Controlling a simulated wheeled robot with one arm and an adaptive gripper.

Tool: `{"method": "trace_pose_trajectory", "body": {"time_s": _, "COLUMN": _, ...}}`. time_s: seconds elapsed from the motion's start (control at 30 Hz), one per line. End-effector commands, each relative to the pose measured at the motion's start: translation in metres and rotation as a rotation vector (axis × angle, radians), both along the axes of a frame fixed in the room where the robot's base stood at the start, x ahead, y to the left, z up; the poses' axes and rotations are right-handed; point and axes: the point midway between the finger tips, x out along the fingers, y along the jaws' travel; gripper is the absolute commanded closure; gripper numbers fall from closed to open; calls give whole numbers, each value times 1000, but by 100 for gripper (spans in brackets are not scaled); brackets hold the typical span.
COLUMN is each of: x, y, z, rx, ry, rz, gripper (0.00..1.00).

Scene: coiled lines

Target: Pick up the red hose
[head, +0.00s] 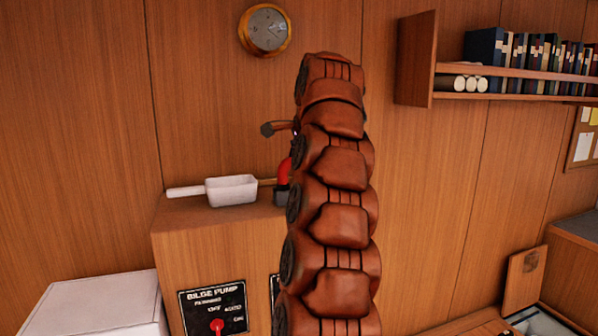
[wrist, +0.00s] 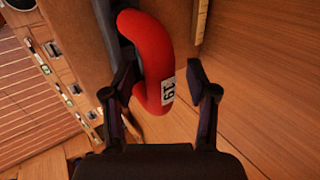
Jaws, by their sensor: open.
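The red hose (wrist: 157,48) is a thick curved tube with a white label reading 19, seen in the wrist view. My gripper (wrist: 160,76) is open, with one dark finger on each side of the hose. The lower bend of the hose lies between the fingers; I cannot tell whether either finger touches it. In the head view a small part of the red hose (head: 284,172) shows at the left edge of my arm, above the wooden cabinet. My arm hides the rest of it, and my gripper is mostly hidden there.
A white scoop-like container (head: 231,190) with a handle lies on the wooden cabinet (head: 178,243), left of the hose. A bilge pump panel (head: 213,308) is on the cabinet's front. A white box (head: 95,307) stands at lower left. A bookshelf (head: 520,72) is at upper right.

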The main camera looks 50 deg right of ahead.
Motion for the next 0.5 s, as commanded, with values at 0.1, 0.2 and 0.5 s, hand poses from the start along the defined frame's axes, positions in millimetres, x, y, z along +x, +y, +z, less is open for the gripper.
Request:
{"method": "trace_pose_trajectory", "body": {"time_s": 0.1, "x": 1, "y": 0, "z": -2, "rx": 0, "ry": 0, "rz": 1, "gripper": 42}}
{"method": "trace_pose_trajectory", "body": {"time_s": 0.2, "x": 1, "y": 0, "z": -1, "rx": -1, "ry": -1, "rz": 1, "gripper": 42}}
{"method": "trace_pose_trajectory", "body": {"time_s": 0.5, "x": 1, "y": 0, "z": -1, "rx": -1, "ry": -1, "rz": 1, "gripper": 67}}
